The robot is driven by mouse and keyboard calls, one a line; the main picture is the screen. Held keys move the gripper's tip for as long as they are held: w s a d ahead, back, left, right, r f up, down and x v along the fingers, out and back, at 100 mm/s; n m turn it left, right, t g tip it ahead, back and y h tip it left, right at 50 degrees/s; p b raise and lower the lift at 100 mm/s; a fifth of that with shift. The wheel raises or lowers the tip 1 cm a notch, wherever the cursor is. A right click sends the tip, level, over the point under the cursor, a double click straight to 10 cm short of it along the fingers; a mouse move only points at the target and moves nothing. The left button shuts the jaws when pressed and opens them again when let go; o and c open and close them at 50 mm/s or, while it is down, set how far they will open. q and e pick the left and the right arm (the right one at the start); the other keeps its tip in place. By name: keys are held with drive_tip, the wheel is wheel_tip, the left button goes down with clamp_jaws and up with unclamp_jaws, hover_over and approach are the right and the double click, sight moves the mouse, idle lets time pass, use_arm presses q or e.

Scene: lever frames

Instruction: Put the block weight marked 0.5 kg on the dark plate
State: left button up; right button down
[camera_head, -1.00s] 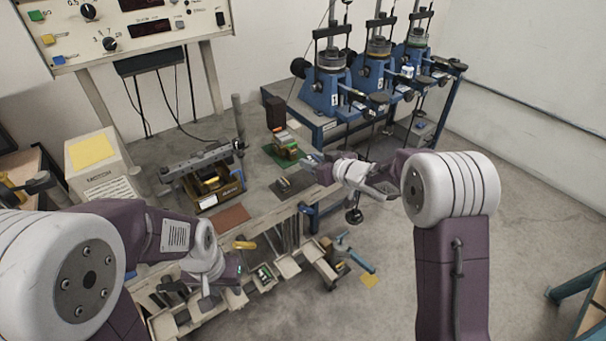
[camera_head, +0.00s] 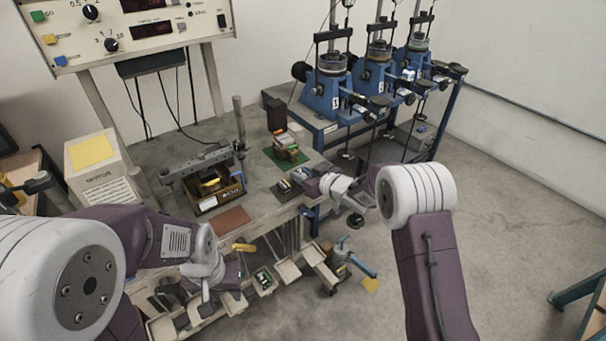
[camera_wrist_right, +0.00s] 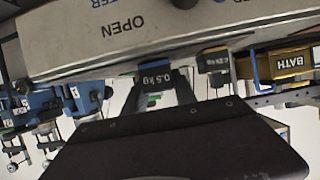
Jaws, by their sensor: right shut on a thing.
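The dark plate (camera_head: 284,189) lies near the right end of the bench top. My right gripper (camera_head: 304,183) is beside and partly over it, at the bench's right edge. In the right wrist view the block weight marked 0.5 kg (camera_wrist_right: 154,77) sits between the dark fingers of this gripper, which is shut on it. I cannot tell whether the block touches the plate. My left gripper (camera_head: 207,290) hangs over the trays at the bench's front, and its finger gap is not clear.
A brown mat (camera_head: 232,220) and a wooden box (camera_head: 222,198) are to the left. A second block marked 0.25 kg (camera_wrist_right: 213,61) shows in the wrist view. Blue machines (camera_head: 325,100) stand at the back right.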

drive_tip(key=c, duration=1)
unclamp_jaws()
drive_tip(key=shift+f, duration=0.1)
drive_tip(key=shift+r, duration=0.3)
drive_tip(key=v, duration=1.2)
drive_tip(key=shift+f, duration=0.1)
